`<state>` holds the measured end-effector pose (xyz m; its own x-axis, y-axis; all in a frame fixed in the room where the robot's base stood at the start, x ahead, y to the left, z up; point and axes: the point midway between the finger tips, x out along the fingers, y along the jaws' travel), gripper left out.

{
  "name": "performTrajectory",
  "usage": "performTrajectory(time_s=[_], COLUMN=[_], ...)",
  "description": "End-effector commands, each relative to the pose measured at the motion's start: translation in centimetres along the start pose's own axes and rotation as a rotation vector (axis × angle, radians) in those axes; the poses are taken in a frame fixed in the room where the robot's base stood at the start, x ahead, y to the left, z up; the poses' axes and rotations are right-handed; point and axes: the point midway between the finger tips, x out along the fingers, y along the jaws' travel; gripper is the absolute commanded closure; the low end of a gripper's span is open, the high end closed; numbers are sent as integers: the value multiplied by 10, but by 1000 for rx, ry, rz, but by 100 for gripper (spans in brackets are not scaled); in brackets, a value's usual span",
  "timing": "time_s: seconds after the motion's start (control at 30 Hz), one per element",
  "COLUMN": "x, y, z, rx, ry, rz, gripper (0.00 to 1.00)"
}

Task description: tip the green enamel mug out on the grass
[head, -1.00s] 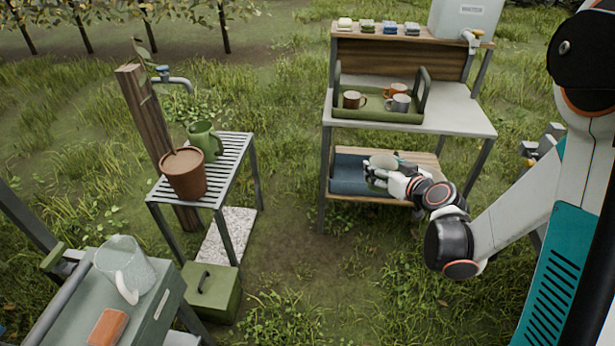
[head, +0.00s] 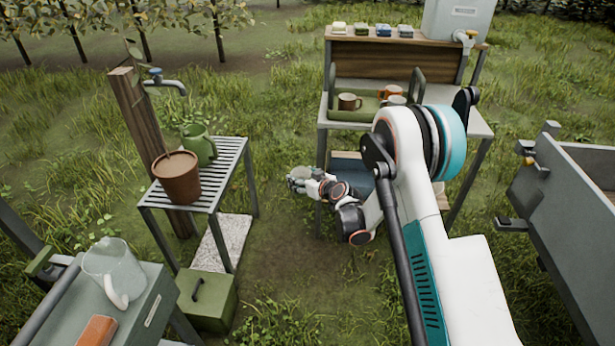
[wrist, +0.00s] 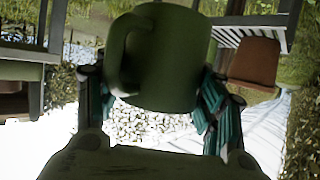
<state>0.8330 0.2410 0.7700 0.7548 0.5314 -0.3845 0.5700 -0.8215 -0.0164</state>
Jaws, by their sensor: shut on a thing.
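The green enamel mug (wrist: 165,58) fills the upper middle of the wrist view, its handle on the left side. My gripper (wrist: 160,108) is shut on it, with dark teal finger parts on both sides of its body. In the head view my gripper (head: 303,178) is small, above the bare ground and grass (head: 275,235) between the slatted stand and the workbench. The mug is hard to make out there. Its tilt and its contents cannot be told.
The slatted stand (head: 222,178) at left holds a terracotta pot (head: 177,180) and a green jug (head: 200,147). The workbench (head: 350,117) behind my arm carries a tray (head: 348,114) with mugs. A green box (head: 207,305) sits on the ground. A grey cart (head: 570,215) is at right.

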Motion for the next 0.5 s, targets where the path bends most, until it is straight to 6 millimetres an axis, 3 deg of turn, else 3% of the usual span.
performTrajectory(time_s=[0.03, 0.2, 0.5], x=[16, 53, 80], y=[-9, -33, -53], z=[8, 26, 41], rx=[-6, -20, -30], ry=[0, 0, 0], rz=[-13, -45, -69], gripper=[73, 73, 73])
